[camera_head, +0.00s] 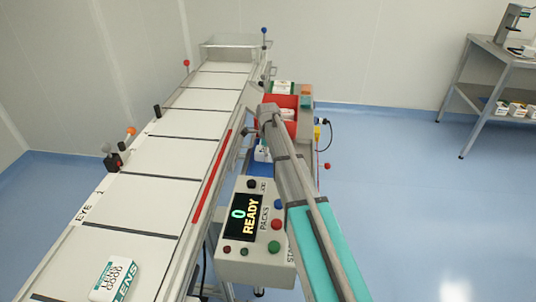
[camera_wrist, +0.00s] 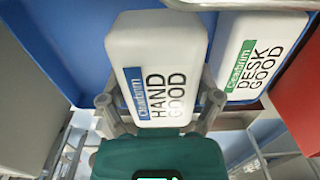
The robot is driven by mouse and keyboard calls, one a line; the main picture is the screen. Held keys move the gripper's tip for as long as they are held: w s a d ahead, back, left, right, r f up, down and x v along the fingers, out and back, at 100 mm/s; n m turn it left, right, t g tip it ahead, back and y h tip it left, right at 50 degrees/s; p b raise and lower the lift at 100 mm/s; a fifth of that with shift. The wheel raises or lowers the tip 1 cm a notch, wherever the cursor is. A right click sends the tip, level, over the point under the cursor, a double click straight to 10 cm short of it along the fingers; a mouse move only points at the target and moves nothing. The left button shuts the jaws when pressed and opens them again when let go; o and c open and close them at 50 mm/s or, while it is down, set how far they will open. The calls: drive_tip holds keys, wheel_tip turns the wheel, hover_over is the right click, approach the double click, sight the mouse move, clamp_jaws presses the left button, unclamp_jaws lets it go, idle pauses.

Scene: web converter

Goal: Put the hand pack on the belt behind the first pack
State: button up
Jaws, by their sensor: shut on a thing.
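The hand pack (camera_wrist: 158,65), a white box with a blue label reading HAND GOOD, is between the fingers of my gripper (camera_wrist: 162,112), which is shut on it in the wrist view. Blue surface shows behind it, and I cannot tell whether it still rests there. In the head view my arm hides most of the gripper; a white pack (camera_head: 262,154) shows beside the arm. The belt (camera_head: 170,156) runs away from the camera, with dark cross lines. One pack, marked LENS GOOD (camera_head: 114,280), lies on its near end.
A DESK GOOD pack (camera_wrist: 252,58) stands just right of the hand pack. A control box (camera_head: 254,232) reads 0 READY PACKS beside the belt. A red bin (camera_head: 268,102) is beyond my arm. Posts with coloured knobs line the belt's edges. The belt's middle is clear.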

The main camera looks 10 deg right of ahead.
drive_tip(key=s+r+p, duration=0.9)
drive_tip(key=s+r, duration=0.1)
drive_tip(key=s, duration=0.4)
drive_tip(key=shift+d, duration=0.25)
idle(0.7)
